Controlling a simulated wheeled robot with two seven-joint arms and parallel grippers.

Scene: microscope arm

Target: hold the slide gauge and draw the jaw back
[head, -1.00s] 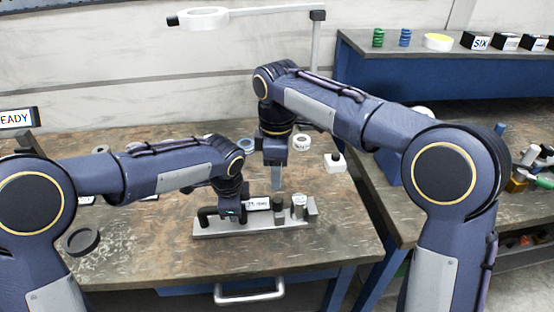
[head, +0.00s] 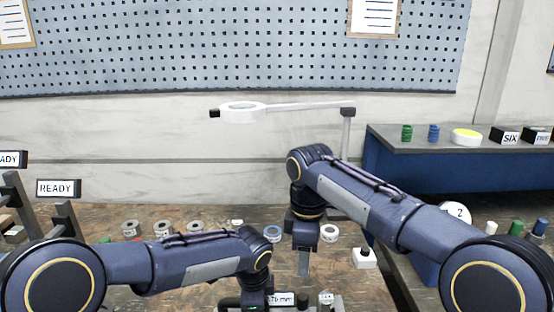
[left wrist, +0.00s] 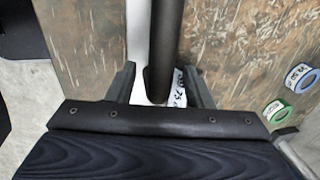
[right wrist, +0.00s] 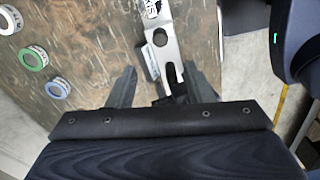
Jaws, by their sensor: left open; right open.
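The slide gauge, with a "75 mm" label (head: 281,299), sits at the bottom edge of the head view, mostly cut off. My left gripper is at the gauge's left end; in the left wrist view its open fingers (left wrist: 160,78) stand on either side of a black bar (left wrist: 166,38), with the white label beyond. My right gripper (head: 304,266) points down above the gauge's right part, apart from it in the head view. In the right wrist view its fingers (right wrist: 157,80) are open, with the grey slotted metal of the gauge (right wrist: 162,22) between and beyond them.
Tape rolls (head: 272,234) and a white block with a black knob (head: 364,257) lie behind the gauge. A READY sign (head: 58,188) stands at left. A blue side bench (head: 400,185) is at right.

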